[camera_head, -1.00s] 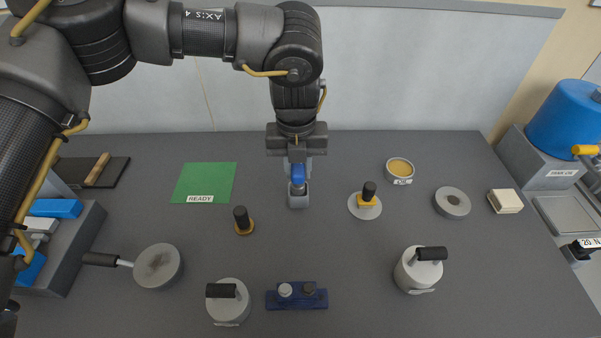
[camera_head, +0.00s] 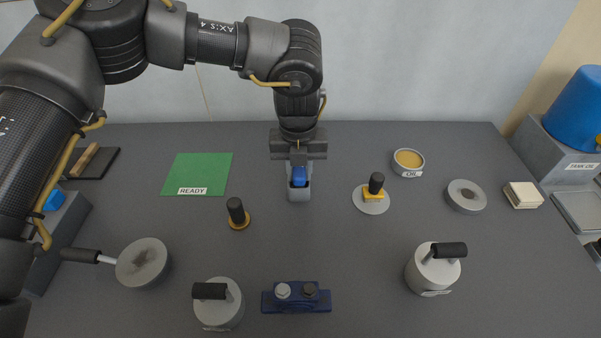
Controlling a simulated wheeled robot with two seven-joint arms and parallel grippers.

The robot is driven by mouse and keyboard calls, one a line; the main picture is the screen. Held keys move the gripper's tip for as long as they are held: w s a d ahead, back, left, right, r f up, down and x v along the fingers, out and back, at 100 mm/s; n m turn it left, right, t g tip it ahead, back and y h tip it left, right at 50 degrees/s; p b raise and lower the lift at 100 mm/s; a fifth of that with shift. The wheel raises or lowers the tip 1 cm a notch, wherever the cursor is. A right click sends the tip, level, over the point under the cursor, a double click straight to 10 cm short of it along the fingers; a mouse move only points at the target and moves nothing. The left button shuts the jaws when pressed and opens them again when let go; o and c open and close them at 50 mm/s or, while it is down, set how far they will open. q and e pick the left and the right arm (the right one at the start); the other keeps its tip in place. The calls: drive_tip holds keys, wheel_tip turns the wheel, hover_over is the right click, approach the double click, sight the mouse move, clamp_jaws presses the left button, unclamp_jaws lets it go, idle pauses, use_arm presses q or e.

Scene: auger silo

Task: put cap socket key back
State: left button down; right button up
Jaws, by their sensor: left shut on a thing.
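My left gripper (camera_head: 299,160) points straight down at the back middle of the table, in the head view. It is shut on a blue piece (camera_head: 299,176), which I take to be the cap socket key. The lower end of the blue piece is at the mouth of a small grey holder (camera_head: 299,195) standing on the table. The holder's front wall hides that end, so I cannot tell how deep it sits. A blue bearing block (camera_head: 296,300) with a light and a dark bolt head lies at the front middle. My right gripper is not in view.
A green READY mat (camera_head: 197,174) and a black-handled tool (camera_head: 237,213) are to the left. A yellow-based tool on a disc (camera_head: 373,194), an oil dish (camera_head: 408,162) and a grey ring (camera_head: 466,196) are to the right. Handled weights (camera_head: 219,304) (camera_head: 433,268) stand in front.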

use_arm(q)
drive_tip(key=shift+s+r, duration=0.1)
drive_tip(key=shift+r, duration=0.05)
drive_tip(key=shift+a+f, duration=0.15)
drive_tip(key=shift+f, duration=0.1)
drive_tip(key=c, duration=1.5)
unclamp_jaws()
drive_tip(key=o, duration=0.3)
drive_tip(key=shift+r, duration=0.55)
wheel_tip(320, 180, up, 11)
drive_tip(key=shift+r+b, duration=0.15)
drive_tip(key=shift+b, duration=0.25)
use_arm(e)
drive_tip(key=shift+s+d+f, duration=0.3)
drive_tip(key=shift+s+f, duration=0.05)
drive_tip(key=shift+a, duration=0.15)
